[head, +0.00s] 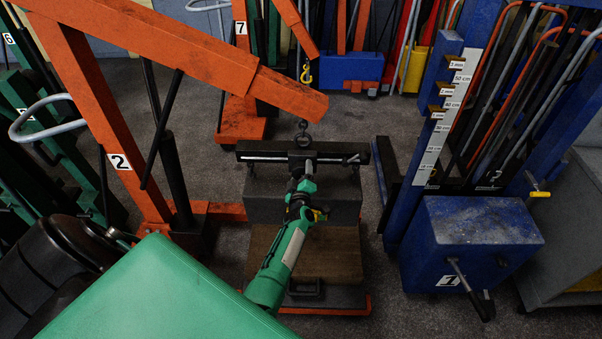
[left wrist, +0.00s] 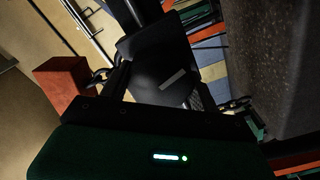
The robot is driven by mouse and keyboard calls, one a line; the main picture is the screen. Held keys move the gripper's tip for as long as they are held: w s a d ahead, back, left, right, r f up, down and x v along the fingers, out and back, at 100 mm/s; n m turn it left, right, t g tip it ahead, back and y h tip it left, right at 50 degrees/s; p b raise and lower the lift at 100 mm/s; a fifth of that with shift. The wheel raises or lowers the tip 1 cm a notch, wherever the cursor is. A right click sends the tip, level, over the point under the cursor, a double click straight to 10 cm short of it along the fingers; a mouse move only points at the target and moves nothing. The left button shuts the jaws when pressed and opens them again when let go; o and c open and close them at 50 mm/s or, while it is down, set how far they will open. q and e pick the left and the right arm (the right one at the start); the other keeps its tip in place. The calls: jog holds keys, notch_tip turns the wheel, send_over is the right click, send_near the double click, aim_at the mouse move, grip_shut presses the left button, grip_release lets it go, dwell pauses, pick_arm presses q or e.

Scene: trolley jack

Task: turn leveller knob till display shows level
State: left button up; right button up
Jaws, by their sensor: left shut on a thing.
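The leveller is a black bar (head: 245,156) hanging level-looking from a ring and chain under the orange crane boom. My left gripper (head: 302,172) reaches its middle from the front and is shut there, seemingly on the leveller knob, which the gripper hides. A grey block (head: 333,204) is just below the bar. In the left wrist view, a black part with a grey strip (left wrist: 172,80) fills the middle. A lit pale-green bar and dot (left wrist: 167,157) show on a dark surface below; I cannot tell whether this is the display. My right gripper is out of view.
The orange crane (head: 190,70) marked 2 stands at left, its boom close above the leveller. A wooden board (head: 335,252) lies below the grey block. A blue stand with a scale (head: 470,240) is at right. Open floor lies between.

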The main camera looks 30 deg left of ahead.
pick_arm(q)
jog(key=shift+w+d, duration=0.1)
jog(key=shift+d, duration=0.2)
jog(key=o, duration=0.9)
jog(key=shift+o, duration=0.4)
jog(key=shift+w+d, duration=0.1)
jog(key=shift+w, duration=0.05)
jog(key=shift+s, duration=0.4)
jog(key=p+v, duration=0.5)
jog(key=v, duration=0.8)
